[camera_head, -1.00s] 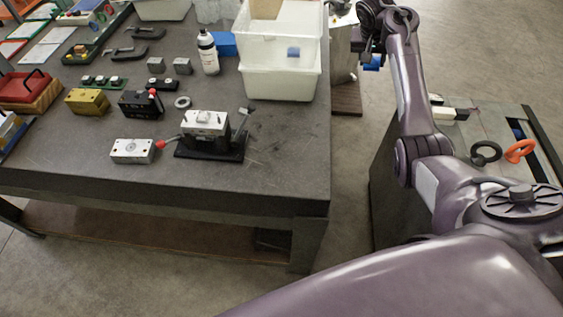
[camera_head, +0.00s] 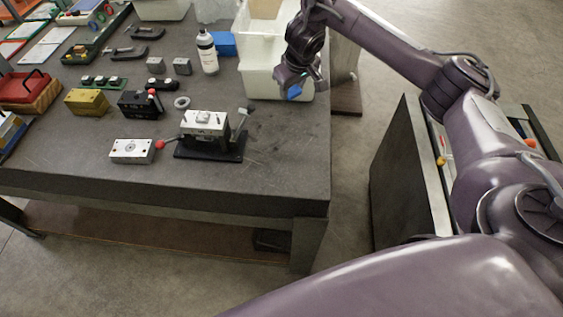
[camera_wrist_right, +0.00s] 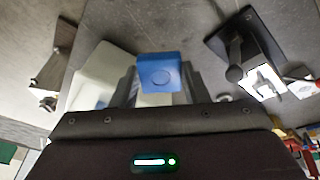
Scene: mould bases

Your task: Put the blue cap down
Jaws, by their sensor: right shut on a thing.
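The blue cap (camera_head: 294,91) is held in my right gripper (camera_head: 297,88), in front of the white bins at the right end of the dark workbench. My left gripper is not in view.
White bins (camera_head: 262,82) stand just behind and left of the cap. A black toggle clamp fixture (camera_head: 208,137), a metal block (camera_head: 132,150) and a white bottle (camera_head: 207,52) are on the bench. The bench's front right top (camera_head: 285,150) is clear.

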